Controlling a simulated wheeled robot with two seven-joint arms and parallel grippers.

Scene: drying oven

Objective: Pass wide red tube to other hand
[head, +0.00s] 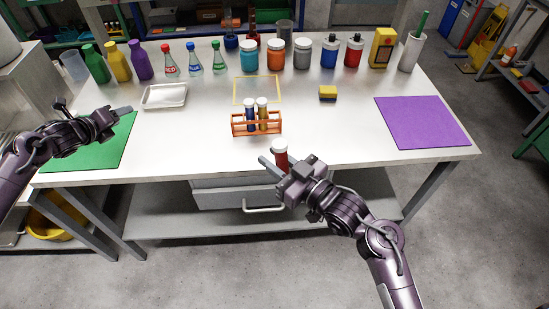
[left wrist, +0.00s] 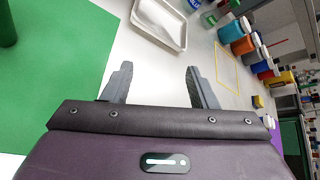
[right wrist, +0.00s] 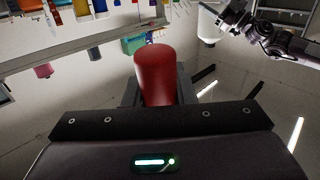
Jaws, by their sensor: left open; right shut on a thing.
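The wide red tube (head: 281,160) has a white cap and is held upright at the table's front edge. My right gripper (head: 276,170) is shut on it, and the tube's red body fills the space between the fingers in the right wrist view (right wrist: 156,75). My left gripper (head: 122,112) is apart from the tube, over the green mat at the left. In the left wrist view its fingers (left wrist: 160,84) are spread with nothing between them. The left arm also shows at the top right of the right wrist view.
An orange rack (head: 236,130) with a blue and an amber tube stands mid-table, behind the red tube. A white tray (head: 165,103), a yellow sponge (head: 328,93) and a purple mat (head: 422,122) lie around it. Several bottles and jars line the back. The front middle is clear.

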